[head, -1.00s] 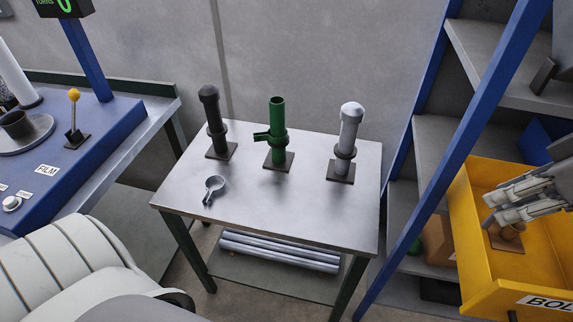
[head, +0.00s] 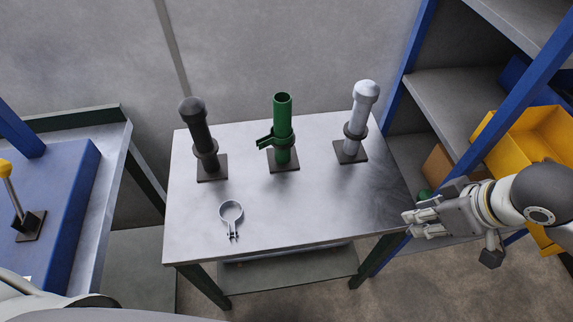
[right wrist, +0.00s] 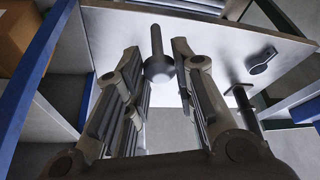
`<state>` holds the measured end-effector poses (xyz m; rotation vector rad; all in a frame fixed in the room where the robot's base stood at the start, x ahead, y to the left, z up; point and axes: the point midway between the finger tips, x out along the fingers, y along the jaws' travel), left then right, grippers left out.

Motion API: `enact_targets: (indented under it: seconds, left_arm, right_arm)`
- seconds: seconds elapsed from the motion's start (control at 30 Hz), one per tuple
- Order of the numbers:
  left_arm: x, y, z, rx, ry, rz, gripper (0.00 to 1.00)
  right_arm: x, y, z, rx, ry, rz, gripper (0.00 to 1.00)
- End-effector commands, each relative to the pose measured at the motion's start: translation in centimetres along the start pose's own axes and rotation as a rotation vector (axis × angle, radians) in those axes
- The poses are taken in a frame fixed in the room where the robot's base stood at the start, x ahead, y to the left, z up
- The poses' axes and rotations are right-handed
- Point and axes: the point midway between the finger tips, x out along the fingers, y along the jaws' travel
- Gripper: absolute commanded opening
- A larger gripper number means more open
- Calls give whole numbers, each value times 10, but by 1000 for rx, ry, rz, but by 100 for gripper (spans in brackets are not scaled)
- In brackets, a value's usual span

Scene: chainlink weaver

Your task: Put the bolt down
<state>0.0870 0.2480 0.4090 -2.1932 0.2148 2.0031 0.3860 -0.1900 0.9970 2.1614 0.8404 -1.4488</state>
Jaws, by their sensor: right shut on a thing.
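My right gripper (head: 410,224) is at the right edge of the steel table (head: 290,222), near its front right corner. In the right wrist view its fingers are closed around a grey bolt (right wrist: 158,67) with a round head and a straight shank. The bolt is hard to make out in the head view. The right wrist view shows part of the table (right wrist: 125,28) beyond the bolt; I cannot tell whether they touch. My left gripper is not in view.
On the table stand a black post (head: 197,125), a green post (head: 282,118) and a silver post (head: 361,110). An open ring clamp (head: 231,212) lies front left. The front right tabletop is clear. A yellow bin (head: 545,135) and blue-framed shelves (head: 450,95) are at right.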

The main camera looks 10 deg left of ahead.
Motion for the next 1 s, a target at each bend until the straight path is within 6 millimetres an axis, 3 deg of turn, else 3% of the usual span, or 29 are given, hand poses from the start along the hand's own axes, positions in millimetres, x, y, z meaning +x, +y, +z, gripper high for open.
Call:
enact_targets:
  seconds: [0.17, 0.33, 0.67, 0.8, 1.0]
  left_arm:
    - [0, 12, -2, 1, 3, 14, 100]
    - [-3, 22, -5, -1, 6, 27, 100]
    - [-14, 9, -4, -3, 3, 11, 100]
    - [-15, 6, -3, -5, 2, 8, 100]
    - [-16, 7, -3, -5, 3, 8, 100]
  right_arm:
    - [0, 0, 0, 1, 1, 1, 0]
    - [15, 8, -15, 4, 3, -2, 0]
    - [69, 37, -64, 2, 1, -2, 0]
    - [104, 47, -70, 3, -1, -2, 0]
    - [129, 55, -77, 1, 0, 0, 0]
